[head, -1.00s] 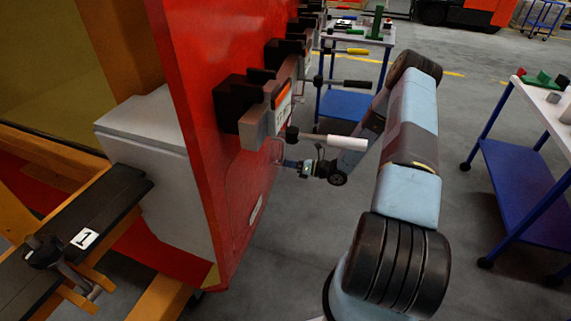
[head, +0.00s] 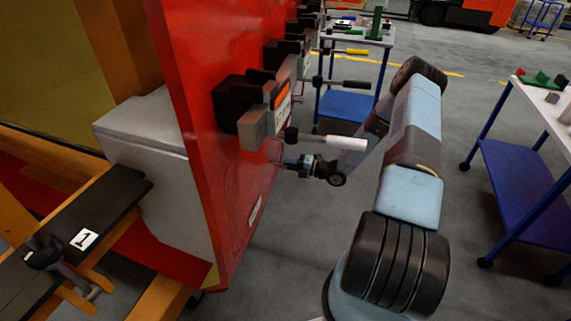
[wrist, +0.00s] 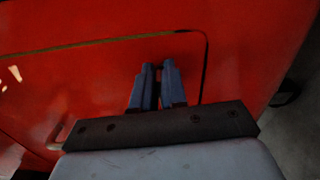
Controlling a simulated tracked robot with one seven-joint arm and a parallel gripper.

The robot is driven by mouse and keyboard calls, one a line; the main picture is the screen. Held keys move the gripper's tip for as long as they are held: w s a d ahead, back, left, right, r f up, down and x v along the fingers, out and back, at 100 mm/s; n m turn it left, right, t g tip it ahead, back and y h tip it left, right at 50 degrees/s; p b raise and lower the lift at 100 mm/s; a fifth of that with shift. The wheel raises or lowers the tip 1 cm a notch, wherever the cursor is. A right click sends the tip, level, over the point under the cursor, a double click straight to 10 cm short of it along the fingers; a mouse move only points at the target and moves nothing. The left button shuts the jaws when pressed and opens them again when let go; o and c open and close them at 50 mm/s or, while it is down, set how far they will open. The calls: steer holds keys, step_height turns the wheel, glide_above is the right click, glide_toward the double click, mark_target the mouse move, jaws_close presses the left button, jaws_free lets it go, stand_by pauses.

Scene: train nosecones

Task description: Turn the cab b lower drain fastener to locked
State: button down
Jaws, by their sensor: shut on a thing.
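My gripper (wrist: 158,72) reaches the red nosecone panel (wrist: 90,80) in the wrist view. Its two blue-grey fingers are close together, with their tips at the panel near the corner of a thin dark seam line. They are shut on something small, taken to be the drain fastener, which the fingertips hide. Whether it is turned to locked cannot be seen. In the head view my gripper (head: 288,163) points left at the side of the red nosecone (head: 185,60), below the white-handled lever (head: 330,140).
Black and grey latch blocks (head: 250,105) with levers stick out from the nosecone above my gripper. A blue cart (head: 520,190) stands at the right, and another cart (head: 345,105) stands behind. A grey box (head: 150,150) is at the left. The floor between is clear.

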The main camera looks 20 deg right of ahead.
steer(key=shift+d+f+m, duration=0.15)
steer(key=shift+d+m, duration=0.05)
steer(key=shift+m, duration=0.4)
steer(key=shift+f, duration=0.1)
steer(key=c, duration=1.3)
jaws_free()
steer(key=shift+a, duration=0.15)
steer(key=shift+o, duration=0.2)
steer(key=v, duration=1.3)
steer(key=shift+d, duration=0.4)
steer(key=shift+s, duration=0.15)
